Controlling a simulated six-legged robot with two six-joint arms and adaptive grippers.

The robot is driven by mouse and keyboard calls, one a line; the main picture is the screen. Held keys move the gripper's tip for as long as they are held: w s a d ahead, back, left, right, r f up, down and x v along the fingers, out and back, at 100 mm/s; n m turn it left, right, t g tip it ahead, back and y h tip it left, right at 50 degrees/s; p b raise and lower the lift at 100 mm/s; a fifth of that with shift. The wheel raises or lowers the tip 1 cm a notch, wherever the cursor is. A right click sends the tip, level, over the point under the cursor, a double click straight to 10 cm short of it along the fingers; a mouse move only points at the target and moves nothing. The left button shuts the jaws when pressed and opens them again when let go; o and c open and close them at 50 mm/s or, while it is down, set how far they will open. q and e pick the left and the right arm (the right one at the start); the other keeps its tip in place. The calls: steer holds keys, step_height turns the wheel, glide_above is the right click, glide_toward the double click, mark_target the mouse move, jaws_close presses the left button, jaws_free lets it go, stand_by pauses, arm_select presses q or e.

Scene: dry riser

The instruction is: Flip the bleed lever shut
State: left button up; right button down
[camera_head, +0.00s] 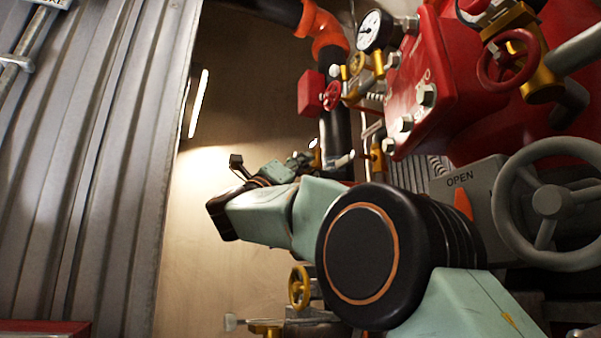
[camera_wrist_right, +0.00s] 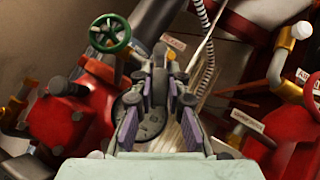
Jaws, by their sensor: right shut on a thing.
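My right gripper (camera_head: 322,160) reaches in front of the tan wall to the brass fittings beside the red valve body. A short pale grey lever (camera_head: 345,160), which I take for the bleed lever, shows at its fingertips, next to a brass fitting (camera_head: 376,156). The lever's exact angle cannot be told. My left gripper is in neither view.
A large red valve body (camera_head: 425,85) with a gauge (camera_head: 375,31) stands right of my arm. A grey handwheel (camera_head: 549,203) is close at the lower right. A corrugated metal panel (camera_head: 85,150) fills the left. A green handwheel (camera_wrist_right: 110,33) is near my right fingers.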

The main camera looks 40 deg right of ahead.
steer(key=c, duration=1.3)
jaws_free()
steer(key=v, duration=1.2)
